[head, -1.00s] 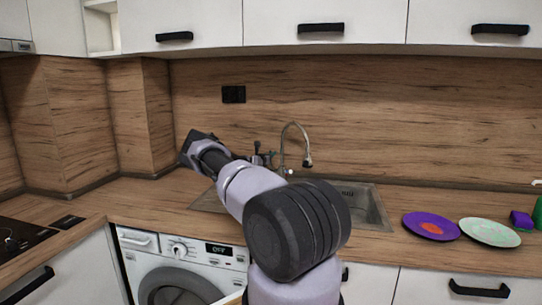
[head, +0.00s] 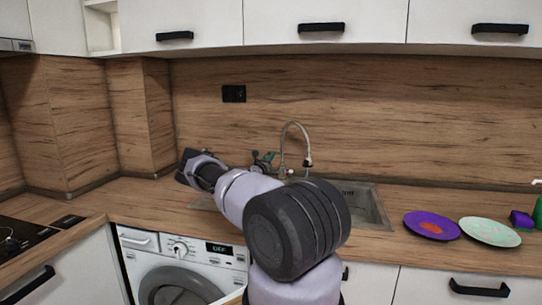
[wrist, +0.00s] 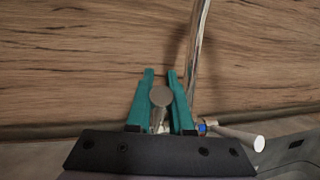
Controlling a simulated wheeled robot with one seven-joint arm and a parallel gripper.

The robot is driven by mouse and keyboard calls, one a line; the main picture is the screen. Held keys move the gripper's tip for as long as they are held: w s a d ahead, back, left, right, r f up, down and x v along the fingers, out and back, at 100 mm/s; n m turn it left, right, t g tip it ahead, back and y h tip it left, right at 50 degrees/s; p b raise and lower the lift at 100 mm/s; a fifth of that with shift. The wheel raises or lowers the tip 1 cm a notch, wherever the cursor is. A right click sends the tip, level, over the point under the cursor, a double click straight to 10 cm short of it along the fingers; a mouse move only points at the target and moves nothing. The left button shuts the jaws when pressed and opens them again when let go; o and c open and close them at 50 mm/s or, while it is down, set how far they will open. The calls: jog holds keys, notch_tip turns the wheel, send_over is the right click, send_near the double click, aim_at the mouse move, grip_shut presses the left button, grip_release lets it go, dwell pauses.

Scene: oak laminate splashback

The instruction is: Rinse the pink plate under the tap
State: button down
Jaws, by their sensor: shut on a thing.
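My gripper (wrist: 160,98) has two teal fingers, shut on a grey round-ended tap handle (wrist: 161,97) at the base of the tap. In the head view the gripper (head: 263,160) is partly hidden, left of the tap (head: 296,124). The curved chrome spout rises at the right in the wrist view (wrist: 198,50); I see no water from it. No plainly pink plate shows. A purple plate (head: 416,224) with an orange-red patch lies on the counter right of the sink. Beside it lies a pale green plate (head: 490,231) with faint pinkish marks.
The sink (head: 372,209) is set in the wooden counter, its basin largely hidden by my arm. A second, pale-ended lever (wrist: 248,139) sticks out right of the tap base. A purple item (head: 521,219) and a green one (head: 538,214) stand far right. A wooden splashback is behind.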

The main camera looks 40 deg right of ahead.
jog(key=shift+s+a+f+h, duration=0.1)
jog(key=shift+s+a+h, duration=0.1)
jog(key=shift+h, duration=0.1)
jog(key=c, duration=0.8)
grip_release()
jog(key=v, duration=0.7)
jog(key=shift+s+a+f, duration=0.1)
jog(key=shift+a, duration=0.1)
jog(key=shift+a, duration=0.15)
